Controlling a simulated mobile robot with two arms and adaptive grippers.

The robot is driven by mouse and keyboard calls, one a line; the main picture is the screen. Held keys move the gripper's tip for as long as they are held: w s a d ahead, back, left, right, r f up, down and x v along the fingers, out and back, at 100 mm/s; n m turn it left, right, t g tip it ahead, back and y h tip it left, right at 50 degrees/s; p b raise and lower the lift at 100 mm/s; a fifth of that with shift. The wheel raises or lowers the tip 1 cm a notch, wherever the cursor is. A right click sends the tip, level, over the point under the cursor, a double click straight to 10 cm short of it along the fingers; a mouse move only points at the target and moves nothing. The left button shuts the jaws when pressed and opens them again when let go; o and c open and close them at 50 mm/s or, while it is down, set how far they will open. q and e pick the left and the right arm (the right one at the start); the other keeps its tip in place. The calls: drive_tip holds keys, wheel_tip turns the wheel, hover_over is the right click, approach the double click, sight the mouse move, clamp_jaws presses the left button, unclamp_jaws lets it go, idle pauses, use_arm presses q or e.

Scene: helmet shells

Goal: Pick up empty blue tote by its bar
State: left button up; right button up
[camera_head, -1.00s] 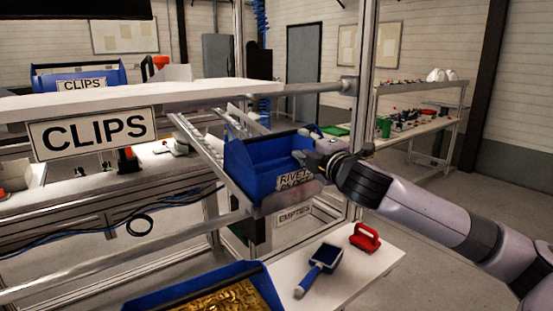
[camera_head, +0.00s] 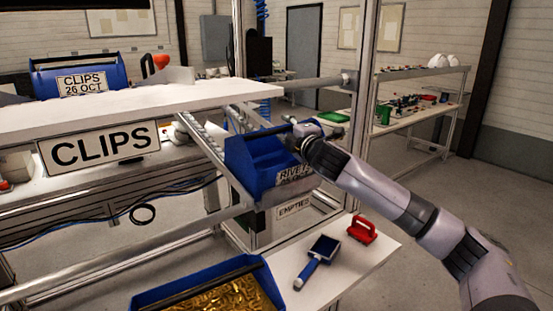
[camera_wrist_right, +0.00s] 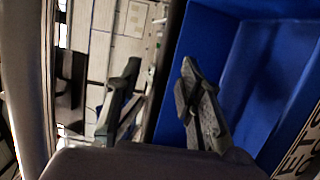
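The empty blue tote (camera_head: 252,160), with a label starting RIVET on its front, sits tilted on the sloped rails above an EMPTIES sign. My right gripper (camera_head: 291,128) is at its upper right edge. In the right wrist view the gripper (camera_wrist_right: 158,72) is open, its two fingers well apart. The edge of the tote (camera_wrist_right: 215,25) runs between them, with the right finger in front of the blue inside and the left finger outside. I cannot tell whether either finger touches it. My left gripper is not in view.
A blue bin of brass-coloured parts (camera_head: 205,287) stands at the front. The white CLIPS shelf (camera_head: 140,107) and a metal post (camera_head: 366,90) flank the tote.

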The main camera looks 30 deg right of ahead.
drive_tip(key=shift+c, duration=0.2)
clamp_jaws()
idle(0.7)
